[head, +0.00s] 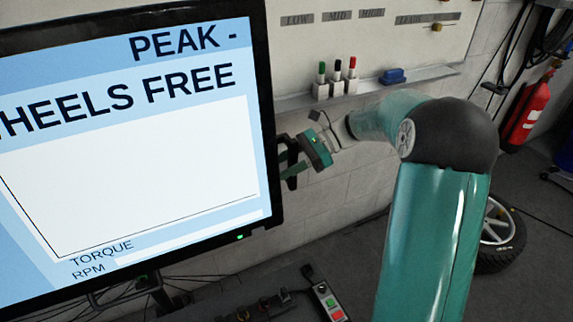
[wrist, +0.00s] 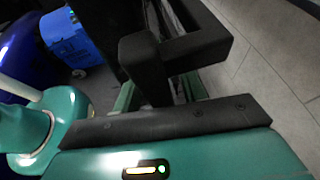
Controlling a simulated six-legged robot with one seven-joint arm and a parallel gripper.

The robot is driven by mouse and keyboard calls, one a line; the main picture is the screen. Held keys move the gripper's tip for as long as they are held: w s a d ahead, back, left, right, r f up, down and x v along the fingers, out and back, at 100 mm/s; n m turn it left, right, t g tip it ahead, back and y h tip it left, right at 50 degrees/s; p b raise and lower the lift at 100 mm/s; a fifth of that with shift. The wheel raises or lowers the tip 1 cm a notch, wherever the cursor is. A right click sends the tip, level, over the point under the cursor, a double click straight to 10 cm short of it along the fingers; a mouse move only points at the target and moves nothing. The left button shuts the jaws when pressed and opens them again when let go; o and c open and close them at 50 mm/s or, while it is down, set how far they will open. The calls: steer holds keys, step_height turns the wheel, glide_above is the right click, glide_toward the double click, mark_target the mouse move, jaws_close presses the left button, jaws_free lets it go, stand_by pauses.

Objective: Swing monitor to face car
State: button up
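The monitor (head: 130,140) fills the left of the head view, its lit screen showing "PEAK", "WHEELS FREE", "TORQUE" and "RPM". A black handle (head: 291,160) stands out from its right edge. My gripper (head: 298,160) is at this handle, reaching in from the right. In the wrist view the black handle (wrist: 190,50) lies across the green fingers of my gripper (wrist: 160,93), which sit apart on either side of its near part. The handle hides much of the fingers, so whether they press on it is not clear.
A bench (head: 240,300) with a red-and-green button box (head: 328,301) is below the monitor. Behind are a whiteboard with a marker tray (head: 370,88), a fire extinguisher (head: 528,112) and a wheel (head: 500,235) on the floor. A blue object (wrist: 70,38) shows in the wrist view.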

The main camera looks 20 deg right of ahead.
steer(key=v, duration=1.3)
steer(key=shift+d+r, duration=0.2)
steer(key=shift+d, duration=0.15)
steer(key=shift+d, duration=0.15)
